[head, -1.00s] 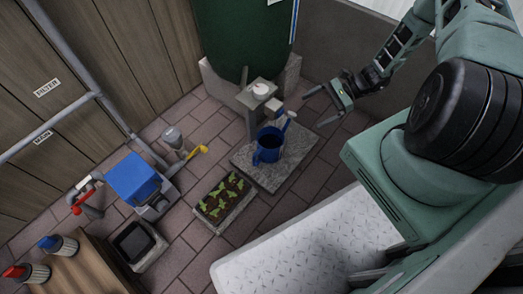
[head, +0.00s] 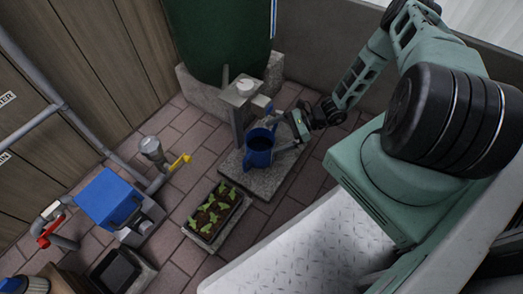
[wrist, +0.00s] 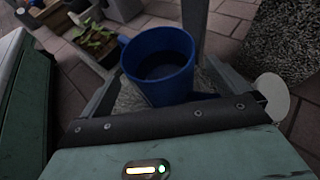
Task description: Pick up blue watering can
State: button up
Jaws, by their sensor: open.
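The blue watering can (head: 258,150) stands upright on a grey stone slab (head: 262,186) in the head view. In the wrist view the can (wrist: 158,68) is straight ahead, with its open top showing. My gripper (head: 283,137) is open at the can's right side, its fingers pointing toward it. In the wrist view my gripper's fingers (wrist: 163,92) lie to the left and right of the can's near side. I cannot tell whether they touch it. A pale round disc (wrist: 272,95) shows by the right finger, perhaps the can's spout end.
A grey tap post (head: 241,112) stands close behind the can, before a green tank (head: 218,40). A planter with seedlings (head: 214,216) lies at front left. A blue-topped box (head: 107,198) and a grey funnel-like fitting with a yellow handle (head: 152,150) are farther left.

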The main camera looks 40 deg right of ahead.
aim_at(265, 141)
jog(key=b+x, duration=0.3)
jog(key=x, duration=0.1)
jog(key=shift+a+f, duration=0.1)
jog(key=shift+a, duration=0.25)
jog(key=shift+w+a, duration=0.25)
jog(key=shift+a, duration=0.25)
jog(key=c, duration=1.7)
